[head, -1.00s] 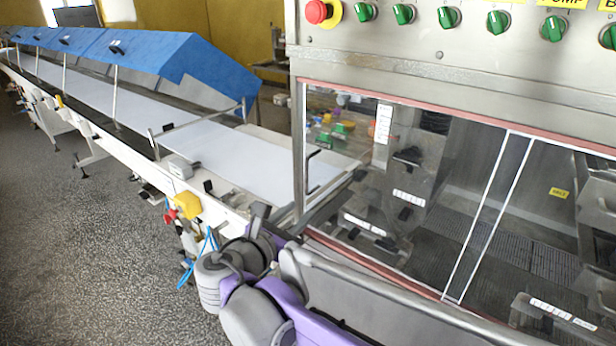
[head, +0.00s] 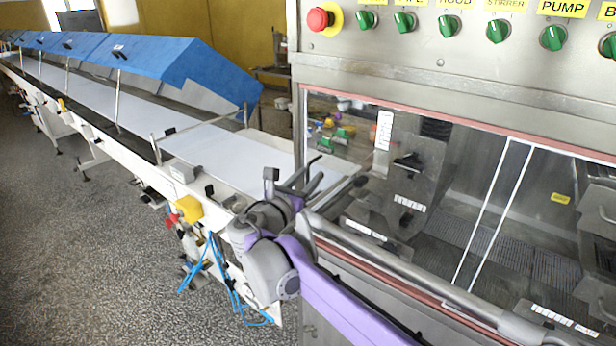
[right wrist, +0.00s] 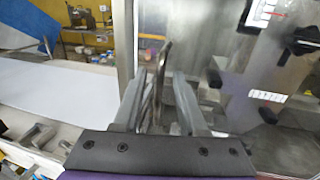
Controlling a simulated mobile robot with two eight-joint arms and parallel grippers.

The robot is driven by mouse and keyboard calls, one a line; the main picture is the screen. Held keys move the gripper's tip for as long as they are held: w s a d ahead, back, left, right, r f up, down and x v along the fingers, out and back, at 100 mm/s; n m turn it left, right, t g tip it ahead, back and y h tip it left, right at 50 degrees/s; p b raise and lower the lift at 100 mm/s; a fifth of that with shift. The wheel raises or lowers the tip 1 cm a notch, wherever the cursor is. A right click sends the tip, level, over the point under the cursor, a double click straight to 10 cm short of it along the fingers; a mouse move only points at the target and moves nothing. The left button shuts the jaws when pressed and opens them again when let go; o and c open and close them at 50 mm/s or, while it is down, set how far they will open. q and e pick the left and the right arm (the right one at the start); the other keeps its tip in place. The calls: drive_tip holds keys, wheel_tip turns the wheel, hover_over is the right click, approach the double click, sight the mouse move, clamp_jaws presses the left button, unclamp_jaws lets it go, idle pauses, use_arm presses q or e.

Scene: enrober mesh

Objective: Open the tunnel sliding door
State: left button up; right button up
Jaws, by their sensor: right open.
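The tunnel sliding door (head: 440,200) is a clear pane in the steel machine front, in the right half of the head view. It spans the opening from the left frame post to a narrow strip edged with white lines. Its dark, upright bar handle (right wrist: 163,62) is near its left edge. My right gripper (head: 305,176) is at that left edge and hides most of the handle in the head view. In the right wrist view my right gripper (right wrist: 155,88) is open, with the handle showing between its fingers; contact cannot be told. My left gripper is out of view.
A red emergency button (head: 318,18) and several green knobs (head: 448,25) are above the door. A long white conveyor (head: 215,145) with blue covers (head: 180,65) runs to the back left. A yellow box (head: 188,208) hangs at its side. The floor (head: 80,240) at left is clear.

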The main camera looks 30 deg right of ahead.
clamp_jaws()
idle(1.5)
